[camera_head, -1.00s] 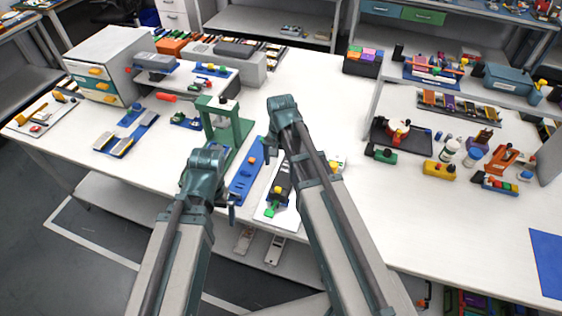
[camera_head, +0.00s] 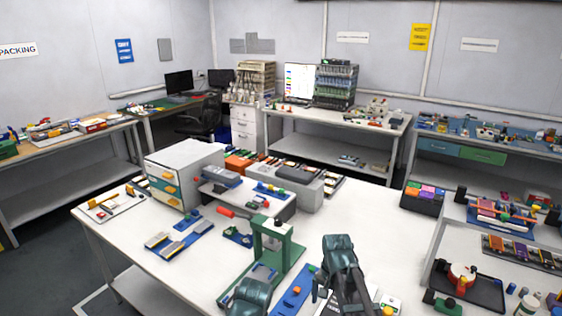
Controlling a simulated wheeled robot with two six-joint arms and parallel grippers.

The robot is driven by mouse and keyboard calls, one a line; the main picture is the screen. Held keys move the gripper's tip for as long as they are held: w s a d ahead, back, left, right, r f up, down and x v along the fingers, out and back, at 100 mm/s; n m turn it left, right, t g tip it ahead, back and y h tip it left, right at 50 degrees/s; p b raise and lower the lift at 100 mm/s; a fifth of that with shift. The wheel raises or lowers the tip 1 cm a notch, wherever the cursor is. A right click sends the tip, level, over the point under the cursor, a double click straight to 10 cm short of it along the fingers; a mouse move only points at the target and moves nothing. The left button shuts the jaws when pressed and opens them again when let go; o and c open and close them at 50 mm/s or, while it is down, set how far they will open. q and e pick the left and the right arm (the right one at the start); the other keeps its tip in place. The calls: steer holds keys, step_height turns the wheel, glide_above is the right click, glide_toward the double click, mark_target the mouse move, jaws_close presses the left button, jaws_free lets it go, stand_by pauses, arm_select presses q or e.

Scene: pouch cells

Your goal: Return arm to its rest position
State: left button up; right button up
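My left arm's dark teal end and gripper (camera_head: 249,297) show at the bottom edge, in front of the green press frame (camera_head: 286,254). My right arm's end and gripper (camera_head: 341,262) are to its right, above the front part of the white table (camera_head: 215,268). The fingers of both grippers are hidden or too small to make out, and I see nothing held. A blue fixture strip (camera_head: 293,298) lies between the two arms.
A grey drawer cabinet (camera_head: 190,165) and a raised shelf stand on the table's left side. A bin of coloured blocks (camera_head: 423,197) stands at the back right. A black tray (camera_head: 467,290) lies at right. The table behind my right arm is clear.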

step_height(320, 180, down, 12)
steer(key=b, duration=1.1)
steer(key=shift+r, duration=0.15)
steer(key=shift+r, duration=0.15)
